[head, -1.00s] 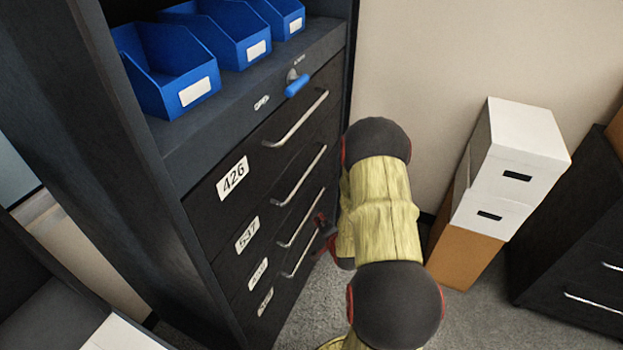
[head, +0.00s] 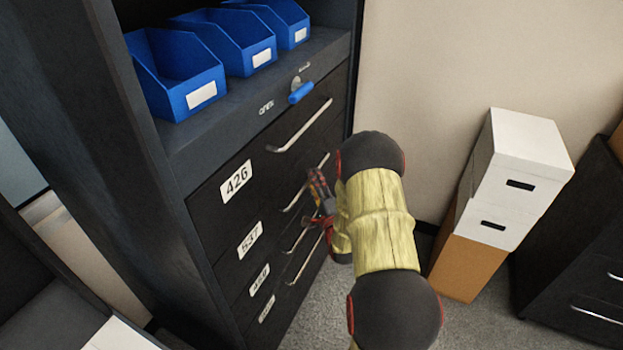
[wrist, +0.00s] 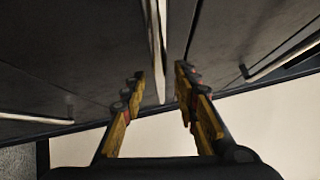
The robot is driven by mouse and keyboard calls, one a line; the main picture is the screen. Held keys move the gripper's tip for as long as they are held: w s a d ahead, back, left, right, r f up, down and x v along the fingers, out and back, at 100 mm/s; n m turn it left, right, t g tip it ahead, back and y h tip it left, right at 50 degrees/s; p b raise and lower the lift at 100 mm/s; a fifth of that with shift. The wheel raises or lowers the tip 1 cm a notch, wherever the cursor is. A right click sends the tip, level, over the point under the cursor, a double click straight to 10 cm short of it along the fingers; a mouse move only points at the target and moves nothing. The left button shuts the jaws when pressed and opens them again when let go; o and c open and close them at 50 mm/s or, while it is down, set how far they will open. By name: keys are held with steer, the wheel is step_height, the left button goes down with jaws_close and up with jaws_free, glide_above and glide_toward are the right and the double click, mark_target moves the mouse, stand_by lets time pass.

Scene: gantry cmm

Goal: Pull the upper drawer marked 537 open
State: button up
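The drawer marked 537 (head: 251,238) is the second from the top in the dark cabinet, below drawer 426, and looks closed. Its silvery bar handle (head: 290,205) is partly hidden behind my gripper. My gripper (head: 316,182) is at the right part of this handle in the head view. In the wrist view my gripper (wrist: 160,76) is open, with a finger on either side of a pale handle bar (wrist: 153,30). The bar runs between the fingertips; I cannot tell if they touch it.
Drawer 426 (head: 237,181) with its own handle is above, and more drawers are below. A blue lever (head: 300,93) is on the cabinet above them, under blue bins (head: 176,75). White boxes (head: 519,160) on a brown one stand to the right. Carpet is clear in front.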

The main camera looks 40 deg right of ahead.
steer(key=shift+x, duration=1.15)
steer(key=shift+c, duration=1.1)
jaws_close()
